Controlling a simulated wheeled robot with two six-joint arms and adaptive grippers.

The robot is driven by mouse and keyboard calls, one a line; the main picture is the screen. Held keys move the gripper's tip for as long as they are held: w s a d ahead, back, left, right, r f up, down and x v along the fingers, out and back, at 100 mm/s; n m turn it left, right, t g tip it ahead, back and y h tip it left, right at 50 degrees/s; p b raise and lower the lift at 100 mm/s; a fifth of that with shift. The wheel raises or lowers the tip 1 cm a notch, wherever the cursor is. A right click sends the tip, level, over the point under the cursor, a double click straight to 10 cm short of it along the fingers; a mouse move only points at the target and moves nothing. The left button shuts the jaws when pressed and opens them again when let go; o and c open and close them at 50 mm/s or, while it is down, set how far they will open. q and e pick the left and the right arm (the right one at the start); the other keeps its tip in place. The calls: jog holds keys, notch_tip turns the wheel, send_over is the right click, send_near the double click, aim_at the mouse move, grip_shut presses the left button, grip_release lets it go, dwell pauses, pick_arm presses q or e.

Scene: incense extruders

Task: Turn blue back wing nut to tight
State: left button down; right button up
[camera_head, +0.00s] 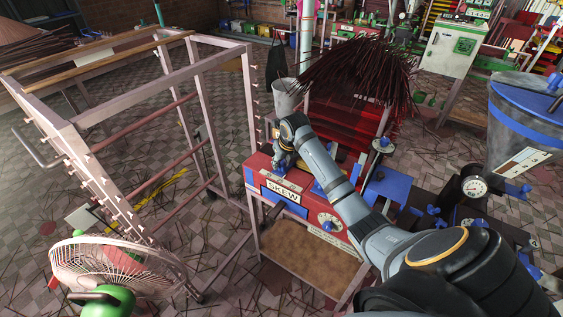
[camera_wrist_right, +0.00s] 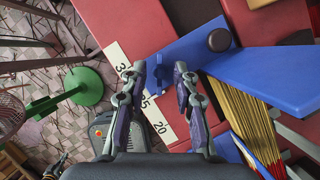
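My right arm reaches over the red machine marked SKEW (camera_head: 285,190). My right gripper (camera_head: 284,158) is above the machine's top at its left end. In the right wrist view my right gripper (camera_wrist_right: 160,80) has its two fingers apart, with a visible gap between them. I cannot tell for sure which nut is the back one. My left gripper is not in view.
A blue plate (camera_wrist_right: 270,75) and a bundle of yellowish sticks (camera_wrist_right: 245,115) lie right of the fingers. A white numbered scale (camera_wrist_right: 150,108) runs beneath them. A metal rack (camera_head: 200,100) and a fan (camera_head: 120,262) stand at the left. Dark incense sticks (camera_head: 360,70) are piled behind the machine.

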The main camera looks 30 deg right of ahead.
grip_shut()
jog(key=shift+r, duration=0.1)
